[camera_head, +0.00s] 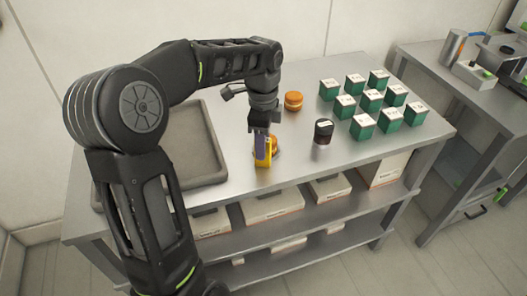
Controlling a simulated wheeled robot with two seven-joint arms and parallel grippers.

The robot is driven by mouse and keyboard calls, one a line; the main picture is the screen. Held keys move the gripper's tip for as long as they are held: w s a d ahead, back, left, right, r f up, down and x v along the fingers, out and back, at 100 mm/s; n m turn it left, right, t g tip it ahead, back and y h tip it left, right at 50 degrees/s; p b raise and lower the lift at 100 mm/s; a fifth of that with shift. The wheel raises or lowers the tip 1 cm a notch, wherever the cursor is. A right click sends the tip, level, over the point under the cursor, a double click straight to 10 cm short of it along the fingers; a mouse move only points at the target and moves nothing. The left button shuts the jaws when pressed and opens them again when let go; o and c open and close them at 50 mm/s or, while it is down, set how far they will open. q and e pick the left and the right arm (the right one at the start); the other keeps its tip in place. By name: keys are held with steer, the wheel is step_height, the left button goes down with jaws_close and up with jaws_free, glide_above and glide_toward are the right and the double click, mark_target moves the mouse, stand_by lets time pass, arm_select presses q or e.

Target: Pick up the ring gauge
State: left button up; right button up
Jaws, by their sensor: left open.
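My left gripper (262,137) reaches down from above to the near middle of the metal table and is open. A yellow and purple piece (264,155) shows right at its fingers; I cannot tell whether it is part of the gripper or a separate thing. A round orange item (274,146) is just beside and behind the fingers, partly hidden by them. A similar round orange item (293,100) lies farther back, clear of the gripper. Neither is clear enough to name surely as the ring gauge. My right gripper is not in view.
A dark cylinder (323,131) stands right of the gripper. Several green boxes with white tops (371,100) stand in rows at the right. A grey tray (213,150) lies at the left, partly behind my arm. White boxes (273,206) sit on the shelf below.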

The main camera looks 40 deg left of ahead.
arm_select(q)
steer(key=shift+c, duration=0.5)
jaws_close()
steer(key=shift+r, duration=0.8)
step_height(320, 180, up, 6)
steer(key=shift+r+p, duration=0.25)
steer(key=shift+p, duration=0.5)
step_height(320, 180, up, 10)
steer(key=p, duration=0.9)
